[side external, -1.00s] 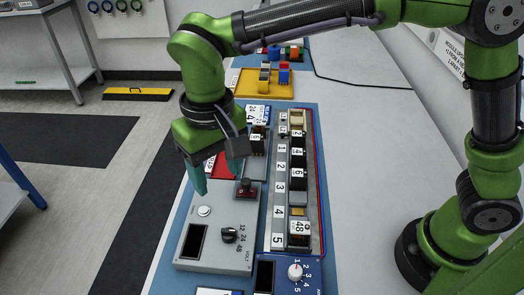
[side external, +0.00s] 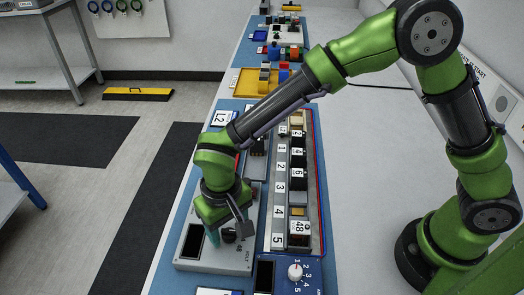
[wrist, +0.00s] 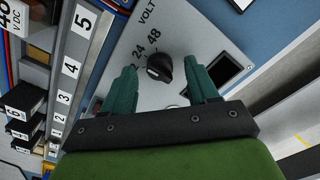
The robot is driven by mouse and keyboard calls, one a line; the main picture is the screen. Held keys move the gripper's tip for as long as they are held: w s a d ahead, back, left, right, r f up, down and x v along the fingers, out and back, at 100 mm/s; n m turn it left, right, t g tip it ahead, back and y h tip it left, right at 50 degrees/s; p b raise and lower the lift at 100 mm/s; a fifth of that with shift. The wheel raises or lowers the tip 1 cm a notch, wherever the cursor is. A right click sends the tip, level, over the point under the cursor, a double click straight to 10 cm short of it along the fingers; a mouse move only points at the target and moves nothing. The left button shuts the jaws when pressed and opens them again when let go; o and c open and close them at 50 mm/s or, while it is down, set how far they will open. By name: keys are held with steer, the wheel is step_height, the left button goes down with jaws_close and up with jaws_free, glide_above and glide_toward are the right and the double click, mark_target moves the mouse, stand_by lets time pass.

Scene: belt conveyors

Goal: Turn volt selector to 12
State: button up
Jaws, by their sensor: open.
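The volt selector is a black knob (wrist: 159,68) on a light grey panel (side external: 222,266). In the wrist view the numbers 24 and 48 and the word VOLT show beside it. The 12 is mostly hidden by a finger, and I cannot tell surely which number the knob points to. My gripper (wrist: 160,76) is open, with one teal finger on each side of the knob and gaps visible. Whether the fingertips reach down to knob height is unclear. In the side view my gripper (side external: 229,236) is low over the panel and partly covers the knob.
The panel has a dark display (side external: 193,241) beside the knob. A rack of numbered black modules (side external: 298,180) stands to the right in the side view. A blue panel with a white dial (side external: 295,272) is in front. A yellow tray (side external: 245,90) lies farther back.

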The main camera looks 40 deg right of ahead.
steer(key=shift+f, duration=0.25)
steer(key=c, duration=1)
steer(key=shift+c, duration=0.2)
steer(key=shift+n, duration=0.4)
steer(key=n, duration=0.3)
steer(key=shift+n, duration=2.5)
